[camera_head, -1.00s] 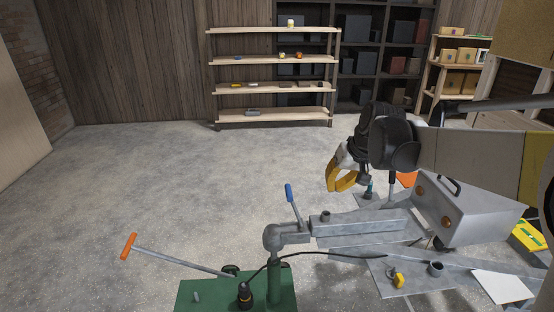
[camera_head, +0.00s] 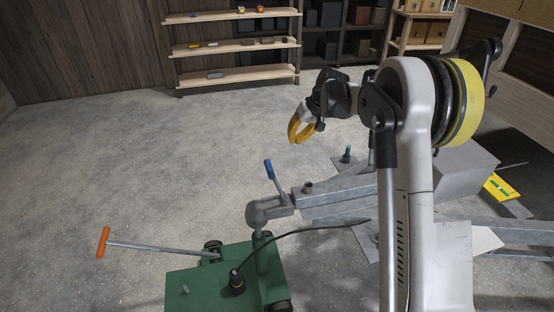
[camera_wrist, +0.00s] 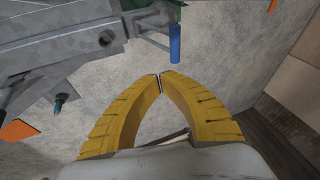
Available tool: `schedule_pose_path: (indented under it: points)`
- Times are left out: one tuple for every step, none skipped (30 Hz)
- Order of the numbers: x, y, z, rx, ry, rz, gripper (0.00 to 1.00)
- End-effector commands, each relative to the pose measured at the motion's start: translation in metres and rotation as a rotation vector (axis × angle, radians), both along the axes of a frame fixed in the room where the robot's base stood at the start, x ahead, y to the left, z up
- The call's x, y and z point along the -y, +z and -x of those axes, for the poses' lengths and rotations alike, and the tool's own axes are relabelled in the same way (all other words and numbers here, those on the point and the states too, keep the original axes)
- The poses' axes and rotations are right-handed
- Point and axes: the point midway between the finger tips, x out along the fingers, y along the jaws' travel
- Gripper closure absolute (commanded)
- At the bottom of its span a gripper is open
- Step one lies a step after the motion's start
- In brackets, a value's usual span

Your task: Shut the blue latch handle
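The blue latch handle (camera_head: 269,170) stands up, tilted to the left, on its metal lever above the trailer's coupling head (camera_head: 265,210). My gripper (camera_head: 295,142) hangs in the air above the coupling, up and to the right of the handle in the head view, apart from it. Its yellow fingers meet at the tips with nothing between them. In the wrist view the blue handle (camera_wrist: 175,44) lies just beyond the fingertips (camera_wrist: 160,80), slightly right of them, with a gap of floor showing between.
A green wheeled cart (camera_head: 215,277) under the coupling has a long rod with an orange grip (camera_head: 103,242). A black cable (camera_head: 300,230) runs from a plug there to the trailer. The grey drawbar (camera_head: 340,200) extends right. Shelves (camera_head: 235,48) stand behind; floor at left is clear.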

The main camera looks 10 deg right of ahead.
Motion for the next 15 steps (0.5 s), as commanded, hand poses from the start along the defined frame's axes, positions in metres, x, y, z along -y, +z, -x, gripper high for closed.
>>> schedule_pose_path:
  points:
    - [-0.001, -0.002, -0.001, 0.0, 0.0, 0.0, 1.0]
    - [-0.001, -0.004, -0.001, 0.0, 0.0, 0.0, 1.0]
    - [-0.002, -0.007, -0.002, 0.0, 0.001, 0.0, 1.0]
    - [-0.003, -0.011, -0.003, 0.0, 0.001, 0.0, 1.0]
    - [-0.004, -0.014, -0.004, 0.0, 0.001, 0.0, 1.0]
    - [-0.006, -0.021, -0.006, 0.0, 0.001, 0.0, 1.0]
    - [-0.008, -0.026, -0.008, 0.0, 0.001, 0.0, 1.0]
    - [-0.01, -0.032, -0.01, 0.0, 0.001, 0.0, 1.0]
    - [-0.012, -0.04, -0.012, 0.0, 0.001, 0.0, 1.0]
    - [-0.014, -0.046, -0.014, 0.0, 0.001, 0.0, 1.0]
    - [-0.016, -0.052, -0.017, 0.0, 0.001, 0.0, 1.0]
    - [-0.018, -0.06, -0.019, 0.001, 0.002, 0.001, 1.0]
    - [-0.02, -0.066, -0.021, 0.001, 0.002, 0.001, 1.0]
    - [-0.022, -0.072, -0.023, 0.001, 0.001, 0.002, 1.0]
    - [-0.024, -0.08, -0.026, 0.0, 0.001, 0.001, 1.0]
